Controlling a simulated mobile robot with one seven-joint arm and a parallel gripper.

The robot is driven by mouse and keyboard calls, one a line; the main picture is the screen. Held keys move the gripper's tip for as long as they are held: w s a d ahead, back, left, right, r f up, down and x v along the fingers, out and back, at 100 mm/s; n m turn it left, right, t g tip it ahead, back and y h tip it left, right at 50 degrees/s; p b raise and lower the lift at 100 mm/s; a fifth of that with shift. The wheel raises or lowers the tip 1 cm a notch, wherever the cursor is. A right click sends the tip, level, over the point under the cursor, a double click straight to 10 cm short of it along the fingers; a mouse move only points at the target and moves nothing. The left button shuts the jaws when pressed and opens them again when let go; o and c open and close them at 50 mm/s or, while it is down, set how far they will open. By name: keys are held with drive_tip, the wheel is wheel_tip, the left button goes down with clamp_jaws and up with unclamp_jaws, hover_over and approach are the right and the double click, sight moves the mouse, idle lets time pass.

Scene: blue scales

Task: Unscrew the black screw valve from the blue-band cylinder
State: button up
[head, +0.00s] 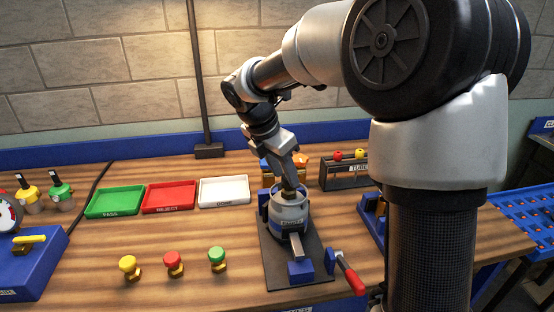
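A grey cylinder (291,212) stands upright in a blue vise-like clamp on a dark base plate (270,268), right of the picture's middle. A label shows on its front; I cannot clearly make out a blue band. My gripper (290,187) points down at the top of the cylinder, with its fingertips at or very near the cylinder's neck. The black screw valve is not distinguishable; the fingers cover that spot. Whether the fingers are shut on it is too small to tell.
Green (115,202), red (169,196) and white (223,192) trays lie left of the clamp. Yellow (130,267), red (174,264) and green (217,259) knobbed valves stand in front. A blue scale (30,265) is far left. The clamp's red handle (353,280) sticks out front right.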

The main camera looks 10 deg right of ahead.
sight(289, 186)
drive_tip(key=shift+x, duration=2.55)
drive_tip(key=c, duration=0.8)
drive_tip(key=shift+r+n+p, duration=0.2)
drive_tip(key=shift+n+p, duration=0.1)
drive_tip(key=shift+n, duration=0.1)
drive_tip(key=shift+n+t+y+p, duration=0.5)
drive_tip(key=shift+n+y+p, duration=0.1)
drive_tip(key=shift+n+p, duration=0.65)
drive_tip(key=shift+n+p, duration=0.35)
drive_tip(key=shift+p, duration=0.05)
drive_tip(key=shift+n+t+y+p, duration=0.25)
drive_tip(key=shift+n+y+p, duration=0.25)
drive_tip(key=shift+n+p, duration=1.1)
drive_tip(key=shift+n+t+y+p, duration=0.25)
drive_tip(key=shift+n+y+p, duration=0.45)
drive_tip(key=shift+p, duration=1.45)
drive_tip(key=shift+n, duration=0.4)
drive_tip(key=shift+n+p, duration=0.6)
drive_tip(key=shift+p, duration=0.2)
